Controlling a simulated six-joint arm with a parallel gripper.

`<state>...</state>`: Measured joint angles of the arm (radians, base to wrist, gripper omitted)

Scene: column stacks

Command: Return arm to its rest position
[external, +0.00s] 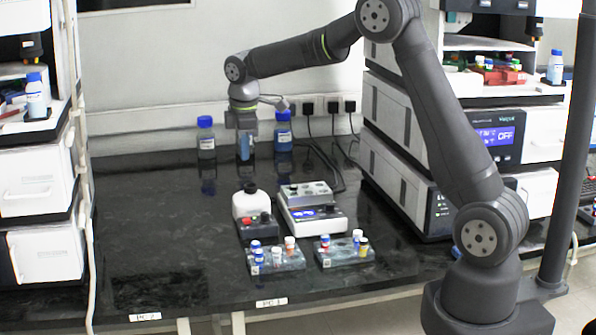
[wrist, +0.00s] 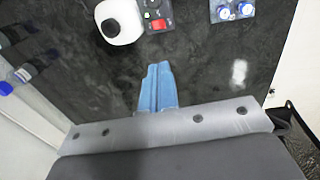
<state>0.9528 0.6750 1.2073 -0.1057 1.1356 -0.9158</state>
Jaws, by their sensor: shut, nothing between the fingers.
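My gripper (external: 245,146) has blue fingers pointing down and hangs above the back part of the black bench (external: 150,225). In the wrist view, the blue fingertips (wrist: 156,82) lie side by side with only a thin seam between them. The gripper is shut and empty. My arm reaches from the base at the lower right up and over to the left.
Blue-capped bottles (external: 206,138) stand behind the gripper near the wall. A white bottle (external: 251,203), a small device (external: 311,212) and two vial racks (external: 345,255) stand in front of it. Stacked instruments (external: 395,165) flank the right. The bench's left half is clear.

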